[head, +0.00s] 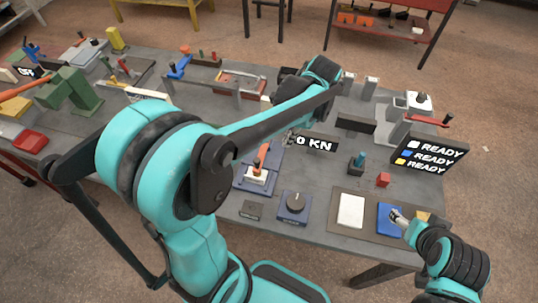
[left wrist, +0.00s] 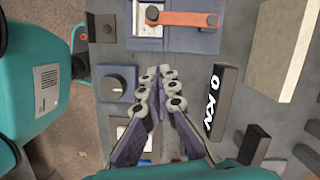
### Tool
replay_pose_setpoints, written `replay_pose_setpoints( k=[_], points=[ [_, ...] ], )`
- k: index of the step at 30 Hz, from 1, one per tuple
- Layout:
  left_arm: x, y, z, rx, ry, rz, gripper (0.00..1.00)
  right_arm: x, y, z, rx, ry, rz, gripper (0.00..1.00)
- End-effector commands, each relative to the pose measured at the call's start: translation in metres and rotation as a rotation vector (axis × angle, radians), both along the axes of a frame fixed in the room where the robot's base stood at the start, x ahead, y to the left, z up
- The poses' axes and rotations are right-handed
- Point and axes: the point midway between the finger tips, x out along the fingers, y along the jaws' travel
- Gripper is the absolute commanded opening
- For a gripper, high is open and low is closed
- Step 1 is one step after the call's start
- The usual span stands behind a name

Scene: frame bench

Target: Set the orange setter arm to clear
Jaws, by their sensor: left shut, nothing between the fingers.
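The orange setter arm (head: 262,156) is on a blue-grey base (head: 244,184) with a white block, near the bench middle in the head view. In the left wrist view the setter arm (left wrist: 185,18) lies near the top edge, running from a round pivot toward the right. No "clear" marking is readable. My left gripper (head: 289,136) is largely hidden by my forearm in the head view. In the left wrist view it (left wrist: 163,75) is shut and empty, apart from the setter arm. My right gripper (head: 397,214) is over a blue pad at the right; its opening is too small to judge.
A "0 KN" display (head: 316,144) stands close to my left gripper. A black knob (head: 296,202) on a blue box is in front. A READY board (head: 432,154) stands at the right. A green fixture (head: 75,90) and several tools fill the left.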

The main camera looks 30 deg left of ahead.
Motion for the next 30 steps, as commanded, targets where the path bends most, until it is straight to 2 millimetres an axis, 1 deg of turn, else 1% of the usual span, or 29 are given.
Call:
replay_pose_setpoints(
  k=[5, 8, 11, 18, 21, 22, 24, 27, 30],
  points=[
    [0.0, 0.001, -0.003, 0.0, -0.002, 0.001, 0.0, 0.0, 0.0, -0.001, 0.0, 0.0, 0.0, 0.71],
    [-0.001, 0.003, -0.013, 0.0, -0.002, 0.003, 0.0, 0.0, 0.0, -0.004, 0.0, 0.0, 0.0, 0.71],
    [-0.003, 0.006, -0.029, 0.0, -0.002, 0.004, 0.0, 0.0, 0.0, -0.009, 0.0, 0.0, 0.0, 0.71],
    [-0.009, 0.017, -0.08, 0.0, -0.002, 0.004, 0.0, 0.0, 0.0, -0.024, 0.0, 0.0, 0.0, 0.71],
    [-0.011, 0.022, -0.1, 0.0, -0.002, 0.004, 0.0, 0.0, 0.0, -0.03, 0.0, 0.0, 0.0, 0.71],
    [-0.013, 0.024, -0.102, 0.0, -0.002, 0.005, 0.0, 0.0, 0.0, -0.03, 0.0, 0.0, 0.0, 0.71],
    [-0.02, 0.036, -0.098, 0.0, -0.002, 0.007, 0.0, 0.0, 0.0, -0.03, 0.0, 0.0, 0.0, 0.71],
    [-0.026, 0.047, -0.098, 0.0, -0.002, 0.006, 0.0, 0.0, 0.0, -0.031, 0.0, 0.0, 0.0, 0.71],
    [-0.029, 0.053, -0.097, -0.001, -0.001, 0.003, 0.0, 0.0, 0.0, -0.032, 0.0, 0.0, 0.0, 0.71]
  ],
)
